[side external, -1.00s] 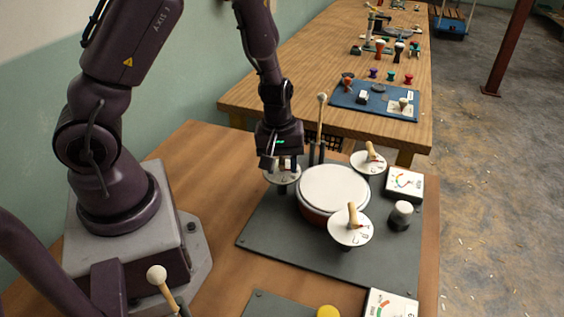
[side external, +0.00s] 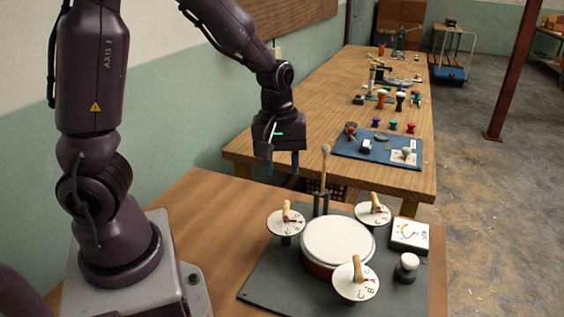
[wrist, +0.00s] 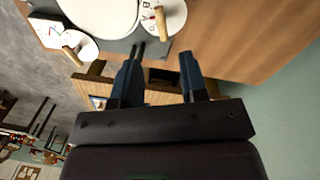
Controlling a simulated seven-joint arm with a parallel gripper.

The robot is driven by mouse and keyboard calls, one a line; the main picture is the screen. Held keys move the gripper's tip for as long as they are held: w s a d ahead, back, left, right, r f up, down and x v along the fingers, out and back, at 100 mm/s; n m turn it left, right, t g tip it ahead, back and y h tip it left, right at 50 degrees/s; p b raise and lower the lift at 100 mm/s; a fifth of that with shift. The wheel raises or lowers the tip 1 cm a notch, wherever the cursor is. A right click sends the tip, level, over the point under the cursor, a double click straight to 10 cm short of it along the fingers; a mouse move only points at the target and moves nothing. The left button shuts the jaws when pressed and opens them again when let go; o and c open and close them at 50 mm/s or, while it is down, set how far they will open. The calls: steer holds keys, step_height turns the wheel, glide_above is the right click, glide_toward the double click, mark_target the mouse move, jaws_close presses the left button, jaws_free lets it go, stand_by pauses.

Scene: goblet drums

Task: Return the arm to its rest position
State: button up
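My gripper (side external: 282,170) hangs in the air above and behind the left dial, pointing down, clear of the table. In the wrist view its two dark fingers (wrist: 160,62) stand apart with nothing between them. The white-topped drum (side external: 338,241) sits on a dark grey plate (side external: 262,283) with three round white dials around it: left (side external: 280,224), back right (side external: 380,218) and front (side external: 352,291). Each dial has a wooden pointer handle. The drum's top also shows at the upper edge of the wrist view (wrist: 100,14).
A meter box (side external: 410,234) and a white-topped knob (side external: 407,265) stand at the plate's right. A longer wooden table (side external: 340,105) behind carries a blue mat (side external: 350,151), small goblet drums and tools. Air around my gripper is clear.

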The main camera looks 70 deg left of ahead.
stand_by(0.3)
steer(key=s+d+r+m+t, duration=0.2)
steer(key=s+d+r+m, duration=0.1)
steer(key=s+r+m, duration=0.2)
steer(key=s+d+r+m+t, duration=0.2)
steer(key=s+d+r+m, duration=0.2)
steer(key=r+m, duration=0.4)
steer(key=shift+s+r+t, duration=0.4)
steer(key=shift+s+r, duration=0.05)
steer(key=shift+s, duration=0.4)
